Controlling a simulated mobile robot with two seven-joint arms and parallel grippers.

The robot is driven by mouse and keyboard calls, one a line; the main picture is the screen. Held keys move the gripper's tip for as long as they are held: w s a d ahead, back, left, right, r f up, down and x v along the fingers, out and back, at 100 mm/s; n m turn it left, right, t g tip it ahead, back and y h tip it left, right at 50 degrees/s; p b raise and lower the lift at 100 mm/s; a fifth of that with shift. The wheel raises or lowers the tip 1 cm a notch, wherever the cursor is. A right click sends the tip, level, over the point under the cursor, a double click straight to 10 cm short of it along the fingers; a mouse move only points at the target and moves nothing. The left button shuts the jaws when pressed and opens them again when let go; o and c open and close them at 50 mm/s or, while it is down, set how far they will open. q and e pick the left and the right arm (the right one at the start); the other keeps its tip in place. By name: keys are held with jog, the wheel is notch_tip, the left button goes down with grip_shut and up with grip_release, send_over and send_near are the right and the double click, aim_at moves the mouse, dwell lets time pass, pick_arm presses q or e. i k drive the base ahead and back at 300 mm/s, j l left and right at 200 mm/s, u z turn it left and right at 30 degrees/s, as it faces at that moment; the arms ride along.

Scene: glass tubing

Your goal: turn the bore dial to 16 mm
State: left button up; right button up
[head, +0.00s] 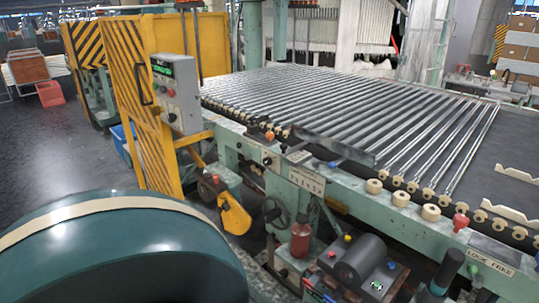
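No dial that I can read as the bore dial, and no 16 mm mark, can be made out at this size. A grey control box (177,95) with a small green display (177,68) and several buttons or knobs stands at left of centre. A dark round handwheel (277,212) sits low on the front of the pale green machine frame (400,228). Small dark knobs and a label plate (306,180) are on the frame's front, too small to read. Neither of my grippers is in view.
Glass tubes (345,105) lie in rows across the conveyor. A large dark teal rounded body (120,262) fills the lower left. A red bottle (300,237) and a dark cylinder (362,262) are low at front. Floor at left is open.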

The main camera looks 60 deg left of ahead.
aim_at(267, 161)
jog(key=i+j+z, duration=0.1)
jog(key=j, duration=2.85)
jog(key=i+z, duration=0.05)
